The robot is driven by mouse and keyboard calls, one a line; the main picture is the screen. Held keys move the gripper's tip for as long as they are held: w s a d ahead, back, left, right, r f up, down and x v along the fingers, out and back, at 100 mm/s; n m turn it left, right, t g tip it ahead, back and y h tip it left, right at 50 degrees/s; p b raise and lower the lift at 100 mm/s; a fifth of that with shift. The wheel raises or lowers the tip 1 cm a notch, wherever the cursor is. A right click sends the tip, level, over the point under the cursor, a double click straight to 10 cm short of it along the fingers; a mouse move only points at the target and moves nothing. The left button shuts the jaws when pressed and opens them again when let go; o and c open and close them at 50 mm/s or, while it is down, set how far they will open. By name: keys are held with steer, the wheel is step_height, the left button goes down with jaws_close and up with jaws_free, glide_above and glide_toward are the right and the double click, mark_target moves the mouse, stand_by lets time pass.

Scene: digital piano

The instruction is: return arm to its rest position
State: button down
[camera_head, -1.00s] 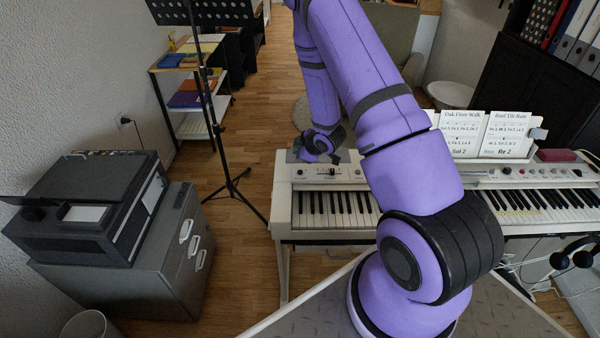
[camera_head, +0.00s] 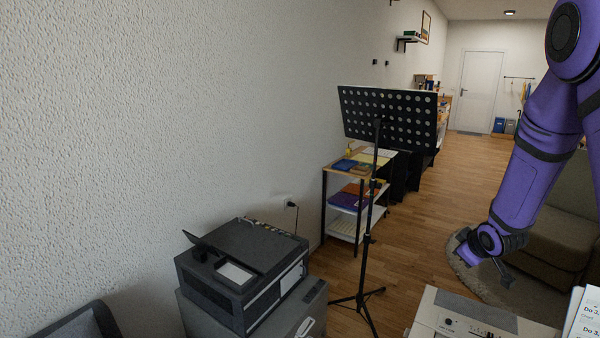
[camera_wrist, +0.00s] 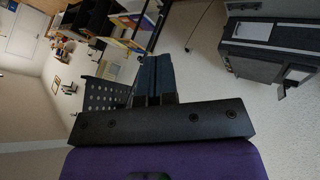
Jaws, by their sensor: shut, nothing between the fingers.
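My purple arm hangs down at the right edge of the head view. My gripper (camera_head: 503,272) is at its lower end, above and behind the white digital piano (camera_head: 450,318), and apart from it. Only the piano's left end shows, at the bottom of the head view. In the wrist view my gripper's dark fingers (camera_wrist: 153,78) are together in the middle, with nothing seen between them. That view is turned on its side and looks across the room. Sheets of music (camera_head: 585,318) show at the lower right corner of the head view.
A black music stand (camera_head: 390,117) stands left of my arm. A dark printer (camera_head: 243,272) sits on a grey cabinet by the wall. A shelf (camera_head: 345,229) stands behind the stand, and a sofa (camera_head: 563,236) is behind my arm. Wooden floor is open toward the far door (camera_head: 475,91).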

steer(key=s+a+r+m+g, duration=0.1)
steer(key=s+a+r+m, duration=0.15)
steer(key=s+r, duration=0.55)
steer(key=s+a+r+m+g, duration=0.15)
steer(key=s+a+r, duration=0.3)
steer(key=r, duration=0.75)
steer(key=s+a+r+m, duration=0.1)
steer(key=s+a+r, duration=0.2)
steer(key=s, duration=0.7)
steer(key=s+a+r+m+y, duration=0.1)
steer(key=s+a+r+m, duration=0.1)
steer(key=s, duration=0.9)
steer(key=shift+s+a+r+g, duration=0.3)
steer(key=shift+a+r+g, duration=0.15)
steer(key=shift+a+r, duration=0.35)
steer(key=shift+d+r, duration=0.1)
